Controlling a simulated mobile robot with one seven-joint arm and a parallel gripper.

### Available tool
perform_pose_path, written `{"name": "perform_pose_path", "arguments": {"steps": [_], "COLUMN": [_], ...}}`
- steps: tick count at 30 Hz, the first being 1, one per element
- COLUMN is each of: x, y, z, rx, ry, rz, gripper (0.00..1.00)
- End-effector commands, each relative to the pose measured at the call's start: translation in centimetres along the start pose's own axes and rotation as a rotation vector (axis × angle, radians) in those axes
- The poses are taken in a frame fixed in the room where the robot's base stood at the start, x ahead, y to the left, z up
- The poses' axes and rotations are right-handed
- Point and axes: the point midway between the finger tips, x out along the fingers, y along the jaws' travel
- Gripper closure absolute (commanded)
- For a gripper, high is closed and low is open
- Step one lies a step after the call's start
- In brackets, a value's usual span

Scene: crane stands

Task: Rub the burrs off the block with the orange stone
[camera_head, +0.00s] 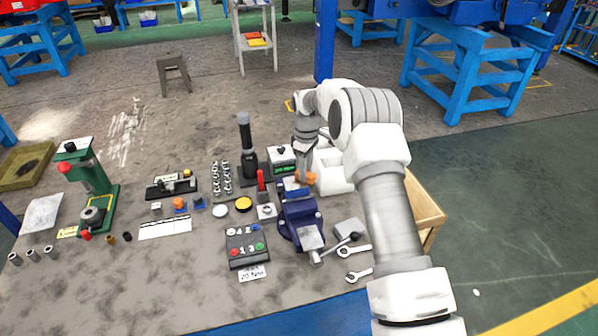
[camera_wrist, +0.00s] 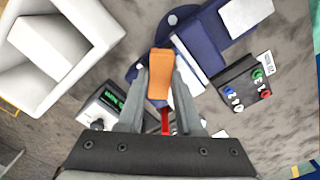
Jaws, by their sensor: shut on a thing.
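My gripper (camera_head: 303,168) is shut on the orange stone (camera_wrist: 159,68), which sticks out beyond the fingertips in the wrist view (camera_wrist: 160,88). The stone (camera_head: 309,179) also shows in the head view, just above the back of the blue vise. The blue vise (camera_head: 299,214) stands on the bench, and it also fills the upper middle of the wrist view (camera_wrist: 205,35). A pale metal piece at the vise jaws (camera_wrist: 187,56), perhaps the block, is beside and partly behind the stone. I cannot tell whether stone and block touch. Burrs are too small to see.
A button pad (camera_head: 246,246) lies left of the vise. A torque display (camera_head: 282,160) and a white bin (camera_head: 335,175) stand near the gripper. Wrenches (camera_head: 354,250) lie right of the vise. A green press (camera_head: 92,188) stands far left. The bench's front left is mostly clear.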

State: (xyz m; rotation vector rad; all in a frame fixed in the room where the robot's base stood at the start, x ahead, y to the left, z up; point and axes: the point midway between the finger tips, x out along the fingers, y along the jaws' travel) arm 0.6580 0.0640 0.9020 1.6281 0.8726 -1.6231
Motion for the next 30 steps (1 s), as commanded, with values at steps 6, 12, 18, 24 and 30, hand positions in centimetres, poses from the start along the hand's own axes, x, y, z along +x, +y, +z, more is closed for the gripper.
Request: {"name": "perform_pose_path", "arguments": {"steps": [6,12,18,24,30], "x": [0.0,0.1,0.1,0.1,0.1], "y": [0.0,-0.9,-2.2,-2.6,-3.7], "z": [0.1,-0.8,-2.0,-2.5,-3.6], "rx": [0.000,-0.002,-0.002,-0.001,-0.003], "ry": [-0.003,-0.002,-0.003,-0.002,-0.002], "rz": [-0.001,-0.002,-0.002,-0.003,-0.003], "gripper": [1.00,1.00,1.00,1.00,1.00]}}
